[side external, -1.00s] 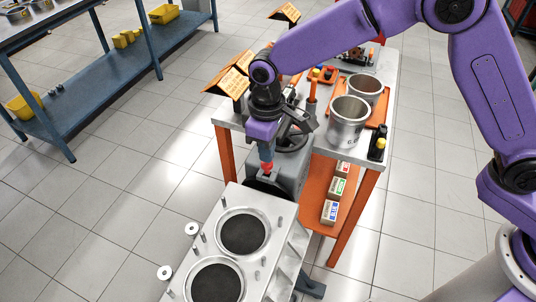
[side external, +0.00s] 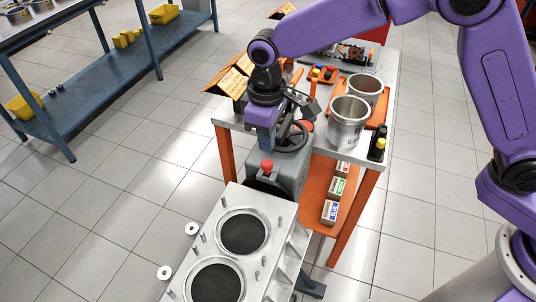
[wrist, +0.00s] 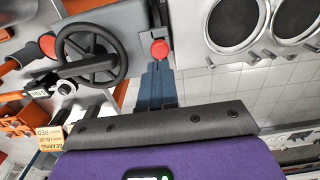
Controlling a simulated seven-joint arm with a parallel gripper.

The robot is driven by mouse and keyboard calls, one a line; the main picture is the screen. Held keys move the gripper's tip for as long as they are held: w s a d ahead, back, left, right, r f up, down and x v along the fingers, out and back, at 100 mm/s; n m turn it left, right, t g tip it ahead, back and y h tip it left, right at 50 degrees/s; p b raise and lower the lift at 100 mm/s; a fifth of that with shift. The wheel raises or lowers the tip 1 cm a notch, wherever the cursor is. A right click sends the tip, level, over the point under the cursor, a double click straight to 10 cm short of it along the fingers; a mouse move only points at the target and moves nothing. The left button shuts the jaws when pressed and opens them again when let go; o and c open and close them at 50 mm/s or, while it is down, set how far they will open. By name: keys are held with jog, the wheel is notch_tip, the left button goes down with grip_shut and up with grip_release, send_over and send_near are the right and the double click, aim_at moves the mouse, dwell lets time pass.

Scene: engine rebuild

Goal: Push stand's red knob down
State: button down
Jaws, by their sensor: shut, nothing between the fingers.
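The stand's red knob (side external: 267,167) sits on the grey head of the stand (side external: 292,166), between the handwheel (side external: 291,137) and the engine block (side external: 266,236). In the wrist view the knob (wrist: 160,49) shows just beyond my fingertips. My gripper (side external: 265,148) is shut and empty, pointing down above the knob with a visible gap. Its blue-grey fingers (wrist: 158,68) also show in the wrist view. I cannot tell how far down the stand's knob sits.
A blue shelf (side external: 130,58) stands far left. The tiled floor between is clear.

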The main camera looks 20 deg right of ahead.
aim_at(268, 163)
notch_tip(268, 163, up, 4)
jog(key=shift+f, duration=0.15)
dwell(0.4)
dwell(0.4)
jog(key=s+d+r+n, duration=0.2)
jog(key=s+d+n, duration=0.1)
jog(key=s+d, duration=2.3)
jog(key=d, duration=0.3)
jog(key=shift+s+d+n, duration=0.25)
jog(key=shift+s+n, duration=0.05)
jog(key=shift+s, duration=0.05)
